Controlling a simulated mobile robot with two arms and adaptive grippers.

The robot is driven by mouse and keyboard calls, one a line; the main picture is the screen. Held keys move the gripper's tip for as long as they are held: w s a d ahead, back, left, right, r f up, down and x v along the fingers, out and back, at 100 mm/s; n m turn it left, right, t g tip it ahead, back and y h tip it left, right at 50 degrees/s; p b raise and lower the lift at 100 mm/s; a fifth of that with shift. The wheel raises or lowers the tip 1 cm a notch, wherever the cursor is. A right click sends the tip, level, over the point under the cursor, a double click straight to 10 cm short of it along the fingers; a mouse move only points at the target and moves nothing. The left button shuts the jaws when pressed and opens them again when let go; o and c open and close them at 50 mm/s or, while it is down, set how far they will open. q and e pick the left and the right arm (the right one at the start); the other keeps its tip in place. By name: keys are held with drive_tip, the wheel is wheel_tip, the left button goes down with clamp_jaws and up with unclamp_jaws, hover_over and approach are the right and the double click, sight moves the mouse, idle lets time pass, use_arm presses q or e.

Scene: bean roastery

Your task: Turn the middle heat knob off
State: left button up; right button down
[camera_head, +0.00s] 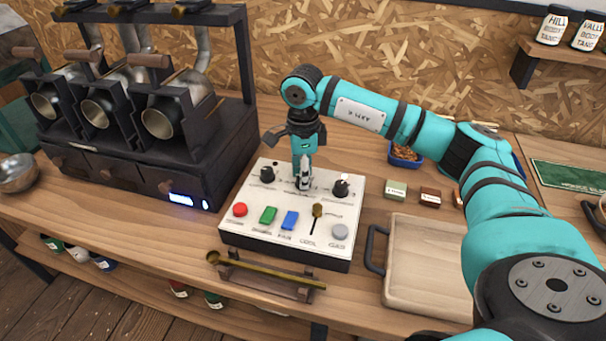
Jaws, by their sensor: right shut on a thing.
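The control panel (288,251) is a white box on the wooden bench, with a row of knobs along its back and buttons along its front. The left knob (267,173) and the right knob (341,188) are dark and stand clear. My right gripper (303,184) points straight down at the panel between those two, shut on the middle heat knob. The gripper hides most of that knob, so its pointer cannot be read. My left gripper is not in view.
A red button (240,210), green switch (268,215), blue switch (290,220), small lever (317,212) and grey button (340,232) sit in front. A scoop (265,270) lies before the panel. A wooden tray (425,265) stands right, a dark roaster (150,150) left.

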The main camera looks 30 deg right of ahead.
drive_tip(key=shift+w+r, duration=0.15)
idle(0.3)
drive_tip(key=c, duration=1.3)
unclamp_jaws()
drive_tip(key=o, duration=0.4)
drive_tip(key=shift+c, duration=0.2)
wheel_tip(320, 180, up, 12)
